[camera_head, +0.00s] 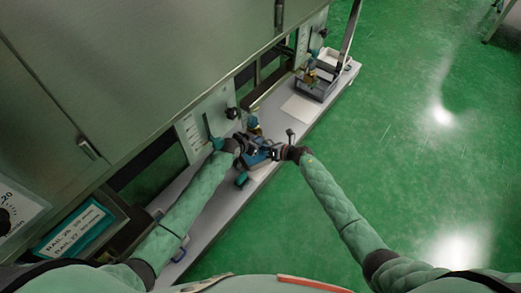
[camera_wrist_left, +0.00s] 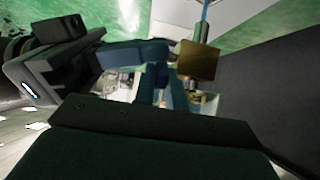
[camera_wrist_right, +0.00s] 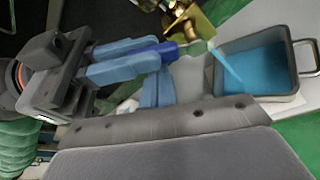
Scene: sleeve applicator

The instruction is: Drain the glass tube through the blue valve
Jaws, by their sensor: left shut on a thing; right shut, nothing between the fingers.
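The brass valve body (camera_wrist_right: 190,22) shows at the top of the right wrist view and also in the left wrist view (camera_wrist_left: 198,60). My left gripper (camera_head: 243,144) is shut on its blue handle (camera_wrist_right: 168,47). A thin blue stream (camera_wrist_right: 228,66) runs from the valve into a grey tray (camera_wrist_right: 288,55) that holds blue liquid (camera_wrist_right: 252,72). My right gripper (camera_wrist_right: 160,88) is shut and empty, just beside the left fingers. It shows close to the left one in the head view (camera_head: 281,153). I cannot make out the glass tube or its level.
The grey bench (camera_head: 222,205) runs along the steel cabinet (camera_head: 130,60). Further along it lies a pale sheet (camera_head: 300,108), then a second grey tray (camera_head: 318,90) beside another brass valve (camera_head: 311,78). The green floor (camera_head: 430,150) to the right is open.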

